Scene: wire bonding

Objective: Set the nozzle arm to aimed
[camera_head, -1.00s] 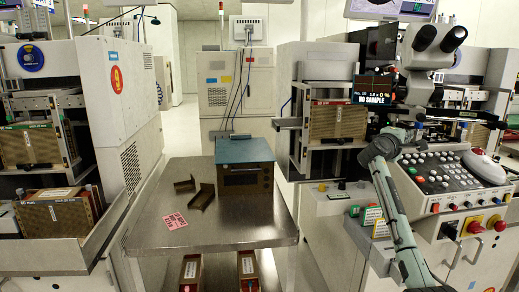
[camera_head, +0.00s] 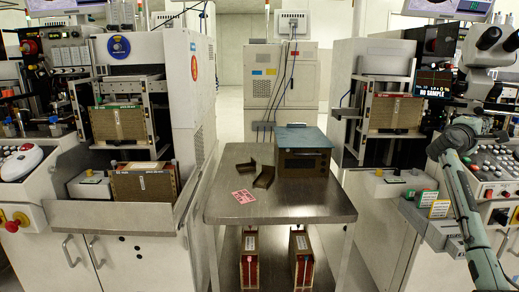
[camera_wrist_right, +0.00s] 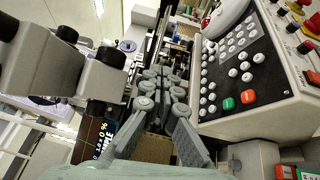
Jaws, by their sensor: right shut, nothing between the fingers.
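I cannot single out the nozzle arm in either view; the right-hand bonding machine is partly hidden by my right arm. That machine's microscope (camera_head: 490,50) stands at the right edge of the head view and shows large at the left of the wrist view (camera_wrist_right: 60,65). My right gripper (camera_head: 495,135) is small and partly hidden below the microscope. In the wrist view, its grey fingers (camera_wrist_right: 162,75) come together at the tips, shut and empty, between the microscope and the button panel (camera_wrist_right: 235,65). My left gripper is not in view.
A "NO SAMPLE" screen (camera_head: 433,88) is beside the microscope. Another machine (camera_head: 150,75) stands at the left. The wrist view shows green (camera_wrist_right: 228,103) and red (camera_wrist_right: 248,97) buttons.

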